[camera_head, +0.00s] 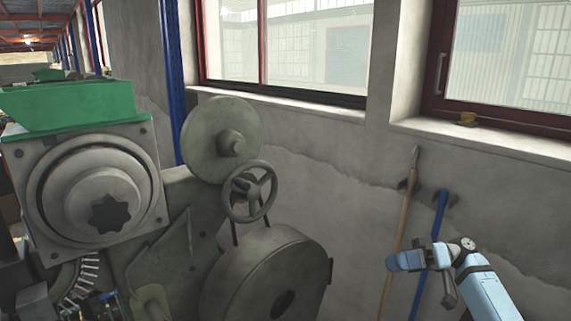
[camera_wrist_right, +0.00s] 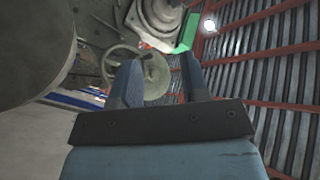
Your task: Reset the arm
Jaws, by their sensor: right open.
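My right arm (camera_head: 483,290) comes in at the lower right of the head view, light blue with dark joints. My right gripper (camera_wrist_right: 160,80) shows in the right wrist view with its two fingers apart and nothing between them. Beyond the fingers are the press's handwheel and a round disc. In the head view the wrist end of the arm is in front of the wall, right of the press and apart from it. My left gripper is not in view.
A large grey rivet press (camera_head: 180,235) with a handwheel (camera_head: 249,192) and big flywheel (camera_head: 265,280) fills the left. A green box (camera_head: 68,105) sits on top. Two long poles, one wooden (camera_head: 401,230) and one blue (camera_head: 431,240), lean on the wall. Windows are above.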

